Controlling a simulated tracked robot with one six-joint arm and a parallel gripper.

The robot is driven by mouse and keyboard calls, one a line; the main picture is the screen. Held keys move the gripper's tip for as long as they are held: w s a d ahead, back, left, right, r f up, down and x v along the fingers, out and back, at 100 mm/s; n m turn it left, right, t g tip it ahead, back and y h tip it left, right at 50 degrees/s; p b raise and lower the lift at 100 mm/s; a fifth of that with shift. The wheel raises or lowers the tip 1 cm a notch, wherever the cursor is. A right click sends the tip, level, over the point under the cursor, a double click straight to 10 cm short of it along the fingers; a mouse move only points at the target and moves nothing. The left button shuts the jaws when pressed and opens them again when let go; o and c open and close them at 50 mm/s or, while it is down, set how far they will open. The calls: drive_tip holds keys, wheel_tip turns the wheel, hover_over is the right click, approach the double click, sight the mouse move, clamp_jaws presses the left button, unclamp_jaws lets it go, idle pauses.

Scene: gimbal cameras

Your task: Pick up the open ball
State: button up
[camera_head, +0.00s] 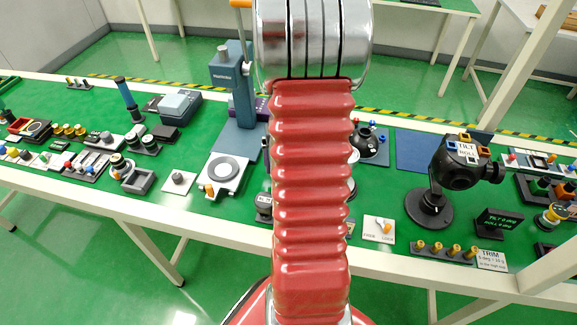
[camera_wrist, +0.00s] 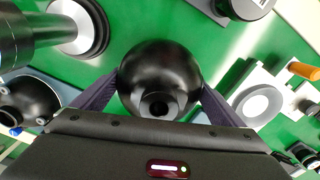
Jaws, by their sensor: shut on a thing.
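A black ball (camera_wrist: 160,75) with a round opening on its near side fills the middle of the wrist view. My gripper (camera_wrist: 160,92) is shut on it, with one dark finger against its left side and one against its right. Green table top shows around the ball; I cannot tell whether it touches the table. In the head view my red arm covers the middle, and my gripper and the held ball are hidden behind it.
A white plate with a grey ring (camera_wrist: 258,104) is close on the right. A silver round base (camera_wrist: 78,28) and a black domed part (camera_wrist: 28,100) are on the left. A black ball marked TILT ROLL (camera_head: 464,160) stands at right. A blue pad (camera_head: 414,150) looks clear.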

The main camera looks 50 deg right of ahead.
wheel_tip(320, 180, up, 10)
drive_tip(key=shift+r, duration=0.1)
idle(0.6)
drive_tip(key=shift+w, duration=0.1)
idle(0.4)
drive_tip(key=w+a+f+n, duration=0.2)
drive_tip(key=w+a+n, duration=0.3)
drive_tip(key=w+a, duration=1.15)
drive_tip(key=w+a+f+n, duration=0.1)
drive_tip(key=w+a, duration=0.3)
drive_tip(key=a, duration=0.6)
drive_tip(key=w+a+f+n, duration=0.1)
drive_tip(key=w+a+n, duration=0.2)
drive_tip(key=a, duration=0.7)
drive_tip(key=shift+w+f, duration=0.15)
drive_tip(key=shift+w, duration=0.5)
drive_tip(key=shift+s, duration=0.1)
